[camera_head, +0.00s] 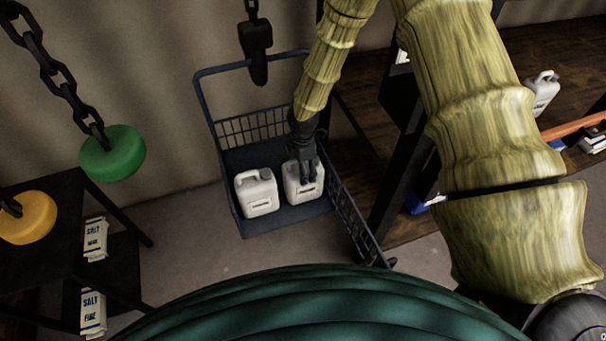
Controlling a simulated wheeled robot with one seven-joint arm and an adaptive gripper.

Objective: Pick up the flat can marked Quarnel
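Two white cans with handles stand side by side on the blue cart (252,228), a left can (257,197) and a right can (303,188). Each has a small front label, too small to read, so I cannot tell which is marked Quarnel. My gripper (305,174) points down at the top of the right can, its dark fingers covering part of the can's top and handle. I cannot tell whether the fingers are closed on the handle or only around it. Another white can (541,94) stands on the wooden surface at the right, its label not readable.
A dark stand at the left holds bags marked salt (95,240). A green disc (112,153) and a yellow disc (27,218) hang on chains. A dark hook (256,52) hangs above the cart. The cart's mesh sides (352,212) rise around the cans. Dark shelving stands at the right.

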